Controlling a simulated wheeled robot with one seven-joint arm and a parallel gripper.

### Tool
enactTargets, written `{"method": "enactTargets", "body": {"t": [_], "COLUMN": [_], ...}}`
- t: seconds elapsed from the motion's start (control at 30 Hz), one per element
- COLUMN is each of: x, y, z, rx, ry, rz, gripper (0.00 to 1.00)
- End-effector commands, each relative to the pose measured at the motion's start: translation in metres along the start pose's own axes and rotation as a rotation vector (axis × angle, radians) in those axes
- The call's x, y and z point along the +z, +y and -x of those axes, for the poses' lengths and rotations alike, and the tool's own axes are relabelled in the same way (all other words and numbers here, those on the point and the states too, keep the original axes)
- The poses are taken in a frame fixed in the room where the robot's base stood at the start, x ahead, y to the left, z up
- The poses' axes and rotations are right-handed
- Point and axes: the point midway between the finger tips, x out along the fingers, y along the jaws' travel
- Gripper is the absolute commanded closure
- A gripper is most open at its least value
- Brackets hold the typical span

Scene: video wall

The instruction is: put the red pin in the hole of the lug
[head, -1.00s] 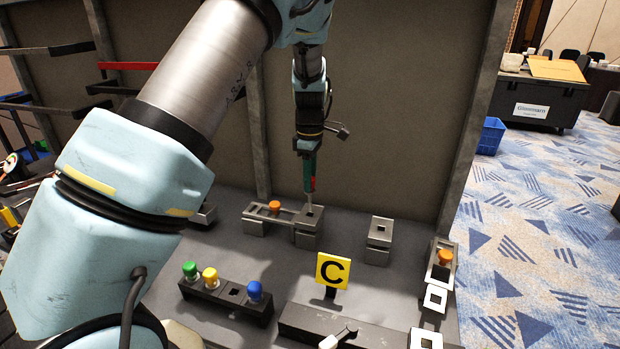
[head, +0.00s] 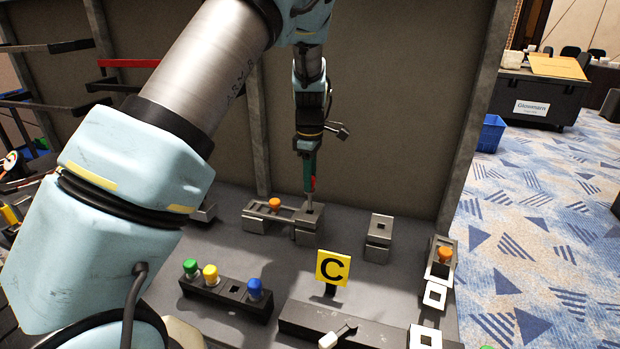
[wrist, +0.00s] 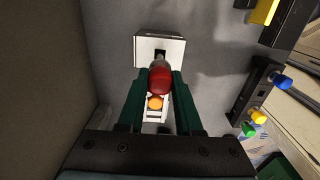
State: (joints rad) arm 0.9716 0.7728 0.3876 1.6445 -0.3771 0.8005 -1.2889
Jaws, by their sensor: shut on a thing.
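The red pin (head: 313,183) is held upright between the green fingers of my gripper (head: 310,178). Its grey shank points down to the top of a grey metal lug (head: 308,232), at the right end of a bracket. In the wrist view the pin's red head (wrist: 158,80) sits between the fingertips (wrist: 158,75), and the lug (wrist: 172,50) lies below it. The shank's lower end meets the dark hole area of the lug. I cannot tell whether the tip is inside the hole or just above it, because the head and shank hide part of it.
An orange pin (head: 275,203) stands on the bracket left of the lug. Another grey block (head: 379,240) stands to the right. A black rack (head: 225,292) holds green, yellow and blue pins, with one empty slot. A yellow C sign (head: 332,268) stands in front. A wall panel (head: 380,110) rises behind.

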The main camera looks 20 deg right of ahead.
Motion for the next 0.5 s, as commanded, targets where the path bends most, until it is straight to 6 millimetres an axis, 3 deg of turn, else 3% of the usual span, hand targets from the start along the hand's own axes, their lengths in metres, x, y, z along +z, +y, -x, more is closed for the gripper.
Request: {"method": "enactTargets", "body": {"t": [0.5], "x": [-0.0002], "y": [0.0001], "z": [-0.0075], "rx": [0.000], "ry": [0.000], "rz": [0.000], "gripper": [1.00]}}
